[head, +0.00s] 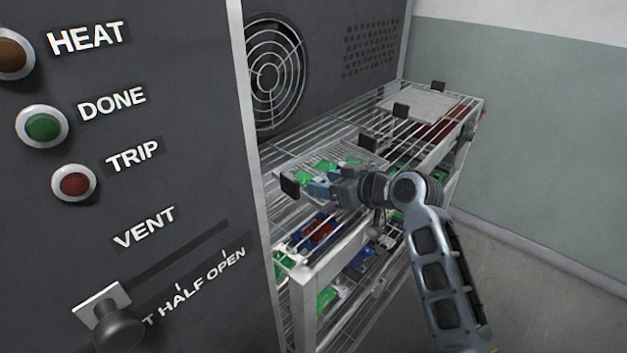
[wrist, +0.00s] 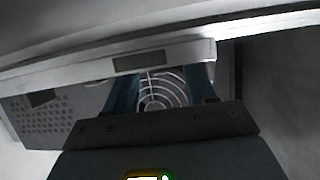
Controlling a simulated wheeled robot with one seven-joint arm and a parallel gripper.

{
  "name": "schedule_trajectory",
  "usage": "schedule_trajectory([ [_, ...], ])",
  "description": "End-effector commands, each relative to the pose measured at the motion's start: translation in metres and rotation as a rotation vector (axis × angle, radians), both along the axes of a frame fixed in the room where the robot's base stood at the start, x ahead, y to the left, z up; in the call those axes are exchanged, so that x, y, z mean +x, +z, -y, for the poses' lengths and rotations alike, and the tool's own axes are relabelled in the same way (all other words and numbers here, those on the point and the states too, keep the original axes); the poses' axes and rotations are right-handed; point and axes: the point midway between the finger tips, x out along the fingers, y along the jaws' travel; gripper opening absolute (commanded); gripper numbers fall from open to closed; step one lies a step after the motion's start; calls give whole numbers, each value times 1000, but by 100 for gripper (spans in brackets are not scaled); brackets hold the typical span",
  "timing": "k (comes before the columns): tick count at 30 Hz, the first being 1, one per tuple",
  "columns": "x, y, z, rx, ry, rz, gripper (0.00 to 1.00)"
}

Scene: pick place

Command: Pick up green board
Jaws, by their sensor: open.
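Green boards (head: 303,178) lie in a pale tray (head: 283,172) on the upper wire shelf, left of centre in the head view. My gripper (head: 318,188) is open at the tray's near side, close to the green boards. Contact with a board cannot be told. In the wrist view my gripper (wrist: 162,78) shows two bluish fingers spread apart, with the fan grille visible between them. A pale bar with a dark label (wrist: 140,62) crosses in front of the fingers. No green board is clear in the wrist view.
A dark panel (head: 150,200) with buttons and a vent slider stands at left. Behind the shelf is a cabinet with a round fan grille (head: 272,75). More green, red and blue boards (head: 318,232) lie on lower shelves. A wall and open floor are at right.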

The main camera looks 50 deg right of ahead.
Motion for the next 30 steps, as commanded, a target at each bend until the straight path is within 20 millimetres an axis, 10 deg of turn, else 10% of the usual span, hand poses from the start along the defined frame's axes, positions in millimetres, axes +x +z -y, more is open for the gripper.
schedule_trajectory([
  [9, 6, -3, 0, -1, 0, 0, 55],
  [30, 6, -3, 0, 0, 0, 0, 0],
])
